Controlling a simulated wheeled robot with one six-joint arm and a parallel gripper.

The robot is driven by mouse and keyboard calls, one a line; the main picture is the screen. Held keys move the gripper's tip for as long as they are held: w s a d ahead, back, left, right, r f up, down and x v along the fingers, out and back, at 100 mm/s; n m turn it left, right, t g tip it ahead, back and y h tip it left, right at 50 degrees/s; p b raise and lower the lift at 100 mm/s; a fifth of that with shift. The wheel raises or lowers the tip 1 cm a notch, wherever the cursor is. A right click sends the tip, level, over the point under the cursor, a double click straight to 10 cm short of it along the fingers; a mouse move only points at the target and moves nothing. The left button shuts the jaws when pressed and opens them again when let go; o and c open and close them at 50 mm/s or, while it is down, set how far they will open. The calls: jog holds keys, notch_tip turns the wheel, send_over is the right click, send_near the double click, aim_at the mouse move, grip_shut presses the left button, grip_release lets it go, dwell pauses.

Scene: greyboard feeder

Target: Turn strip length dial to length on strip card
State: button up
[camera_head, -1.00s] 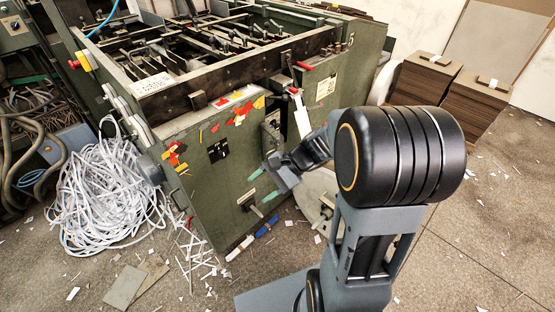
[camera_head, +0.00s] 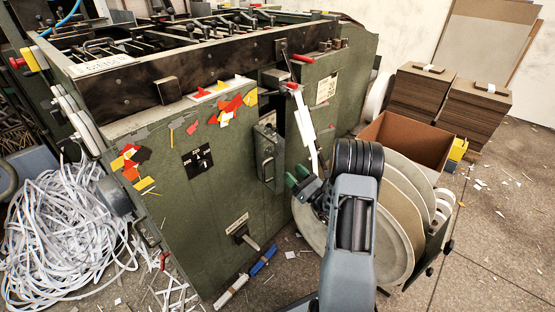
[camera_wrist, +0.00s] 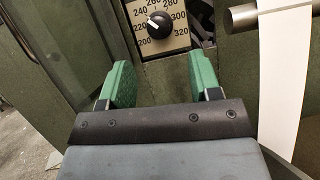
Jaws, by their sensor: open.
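The strip length dial (camera_wrist: 160,25) is a black knob on a pale scale plate in the wrist view. Its numbers run from 200 to 320, and its white mark points up-left, around 220 to 240. My gripper (camera_wrist: 162,78) is open, with two green fingers apart and empty, short of the dial and just below it in the picture. In the head view my gripper (camera_head: 297,179) is by the machine's front, and I cannot make out the dial there. A white card (camera_head: 100,65) with dark print lies on the machine's upper left edge; I cannot read it or tell whether it is the strip card.
The green machine (camera_head: 225,195) fills the middle. A white paper strip (camera_wrist: 283,85) hangs from a metal bar (camera_wrist: 240,17) right of the dial. Large discs (camera_head: 388,225) and a cardboard box (camera_head: 408,140) stand at right. Paper strips (camera_head: 60,220) heap at left.

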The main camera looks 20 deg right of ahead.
jog(key=b+x, duration=0.1)
jog(key=x, duration=0.7)
jog(key=shift+w+a, duration=0.25)
jog(key=shift+a, duration=0.05)
jog(key=shift+c, duration=0.2)
jog(key=c, duration=0.9)
jog(key=shift+r, duration=0.1)
jog(key=shift+m, duration=0.3)
jog(key=shift+s+a+m+h+p, duration=0.1)
jog(key=shift+m+h+p, duration=1.15)
jog(key=shift+m+p, duration=0.95)
jog(key=shift+m+h+p, duration=1.25)
jog(key=shift+m+p, duration=0.2)
jog(key=shift+m, duration=1.65)
